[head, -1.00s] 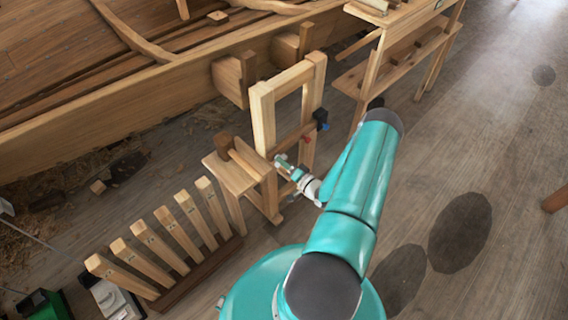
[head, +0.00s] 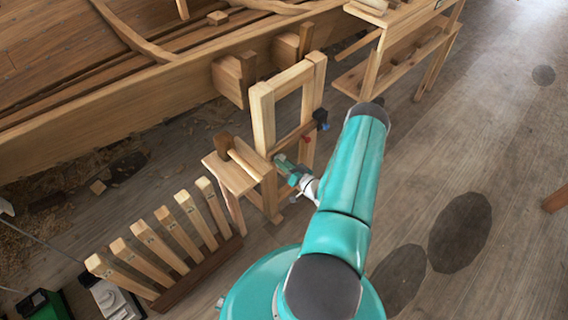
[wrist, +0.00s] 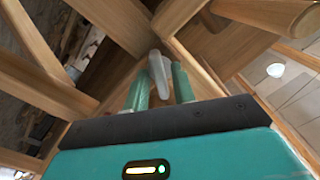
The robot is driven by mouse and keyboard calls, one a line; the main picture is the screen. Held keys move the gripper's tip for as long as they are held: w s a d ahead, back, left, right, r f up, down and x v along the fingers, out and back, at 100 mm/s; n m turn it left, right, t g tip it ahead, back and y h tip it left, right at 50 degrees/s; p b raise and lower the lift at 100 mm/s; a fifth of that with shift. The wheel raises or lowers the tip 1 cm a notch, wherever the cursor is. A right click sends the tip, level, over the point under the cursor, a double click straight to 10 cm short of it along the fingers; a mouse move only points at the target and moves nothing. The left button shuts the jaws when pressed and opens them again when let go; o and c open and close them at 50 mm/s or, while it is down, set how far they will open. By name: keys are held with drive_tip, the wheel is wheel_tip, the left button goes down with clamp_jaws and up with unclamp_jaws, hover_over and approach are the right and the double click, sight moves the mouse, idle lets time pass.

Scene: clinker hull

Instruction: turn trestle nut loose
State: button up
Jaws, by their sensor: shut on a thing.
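The wooden trestle (head: 264,125) stands upright beside the hull, with a small wooden shelf at its near side. My gripper (head: 280,162) is at the trestle's lower part, on the side facing me. In the wrist view, my gripper's two teal fingers (wrist: 160,88) are closed around a grey, rounded, lever-like piece, which I take to be the trestle nut (wrist: 157,70). It stands out from the trestle's timbers, where several beams meet. The fingers and arm hide the nut in the head view, and its seat is hard to make out.
The planked hull (head: 150,90) fills the upper left. A wooden mallet-like piece (head: 224,142) lies on the shelf. A rack of upright wooden pegs (head: 165,240) stands lower left. A bench (head: 395,60) stands upper right. The floor (head: 510,150) at right is mostly clear.

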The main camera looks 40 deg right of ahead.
drive_tip(key=o, duration=0.7)
drive_tip(key=shift+c, duration=0.2)
drive_tip(key=s, duration=1.4)
drive_tip(key=shift+d, duration=0.2)
